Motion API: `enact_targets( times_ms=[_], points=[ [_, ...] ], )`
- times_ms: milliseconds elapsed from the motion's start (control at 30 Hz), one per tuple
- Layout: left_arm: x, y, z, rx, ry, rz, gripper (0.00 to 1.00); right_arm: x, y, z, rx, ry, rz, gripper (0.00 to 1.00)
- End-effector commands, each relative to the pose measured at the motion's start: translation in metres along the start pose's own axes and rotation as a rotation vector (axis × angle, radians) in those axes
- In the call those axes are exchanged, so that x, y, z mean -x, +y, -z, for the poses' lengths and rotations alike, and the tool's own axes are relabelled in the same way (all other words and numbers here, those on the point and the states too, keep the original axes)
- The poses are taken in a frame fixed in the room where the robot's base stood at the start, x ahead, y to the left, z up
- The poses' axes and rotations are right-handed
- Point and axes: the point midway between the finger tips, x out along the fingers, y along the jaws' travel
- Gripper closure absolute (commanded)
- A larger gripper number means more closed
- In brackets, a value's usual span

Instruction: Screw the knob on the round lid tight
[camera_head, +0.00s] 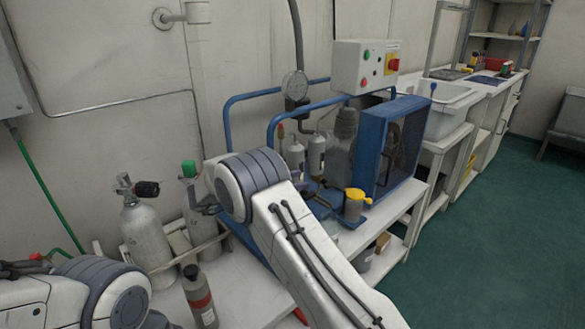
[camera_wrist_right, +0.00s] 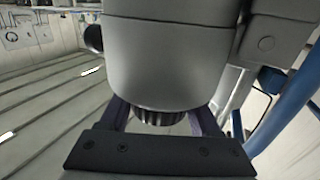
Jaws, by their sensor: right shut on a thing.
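In the right wrist view a dark ribbed knob (camera_wrist_right: 158,118) shows between the two fingers of my right gripper (camera_wrist_right: 157,114), which is shut on it. A large rounded grey body (camera_wrist_right: 170,65) stands right against the knob and fills the top middle. It looks like the round lid or its housing, but I cannot tell which. Only the ribbed edge of the knob shows. How tight it sits is not visible. In the head view my right arm hides the knob and the lid. My left gripper does not show clearly in any view.
The blue-framed compressor (camera_head: 385,145) stands on a bench with a yellow-capped canister (camera_head: 355,205) in front. A grey gas cylinder (camera_head: 146,238) stands left, with a small red-banded bottle (camera_head: 199,298) near the front. A blue tube (camera_wrist_right: 288,112) runs close on the wrist view's right.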

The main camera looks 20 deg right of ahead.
Motion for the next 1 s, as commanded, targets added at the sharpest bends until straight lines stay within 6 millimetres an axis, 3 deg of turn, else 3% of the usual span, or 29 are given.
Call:
enact_targets(
  times_ms=[333, 867, 900, 933, 1000],
  points=[
    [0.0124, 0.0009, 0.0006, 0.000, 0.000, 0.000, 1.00, -0.0010, 0.0036, -0.0009, 0.001, -0.001, -0.132, 0.92],
    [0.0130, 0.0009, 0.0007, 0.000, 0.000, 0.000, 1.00, -0.0008, 0.0048, -0.0023, 0.005, -0.002, -0.153, 0.92],
    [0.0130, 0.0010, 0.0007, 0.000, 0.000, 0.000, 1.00, -0.0008, 0.0048, -0.0023, 0.005, -0.002, -0.153, 0.21],
    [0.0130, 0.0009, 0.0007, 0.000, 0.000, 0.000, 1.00, -0.0007, 0.0048, -0.0022, 0.005, -0.002, -0.152, 0.10],
    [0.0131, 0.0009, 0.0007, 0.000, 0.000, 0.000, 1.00, -0.0006, 0.0047, -0.0018, 0.004, -0.002, -0.152, 0.06]
  ],
)
